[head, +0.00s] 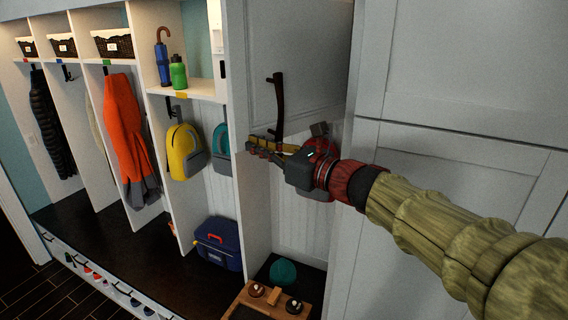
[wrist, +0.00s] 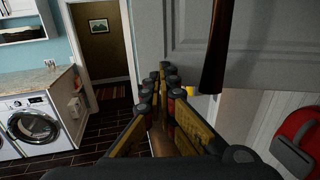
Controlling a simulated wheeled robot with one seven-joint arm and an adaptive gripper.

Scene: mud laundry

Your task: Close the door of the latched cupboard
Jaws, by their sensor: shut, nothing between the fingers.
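The cupboard door (head: 305,55) is a pale grey panel with a dark vertical handle (head: 277,105), in the upper middle of the head view. Beneath its lower edge the cupboard's inside shows; how far the door stands ajar is hard to tell. In the wrist view the door (wrist: 270,40) fills the upper right, with the handle (wrist: 214,45) hanging down near the fingers. My gripper (head: 258,147) is shut and empty, just below the handle's lower end and near the door's lower edge. In the wrist view its fingers (wrist: 165,75) lie together; contact with the door cannot be told.
A red bag (wrist: 298,140) hangs behind my gripper. A teal ball (head: 283,272) and a wooden box (head: 262,300) lie below. Open cubbies to the left hold a yellow backpack (head: 184,151) and a blue cooler (head: 218,243). Tall closed panels (head: 440,200) stand right.

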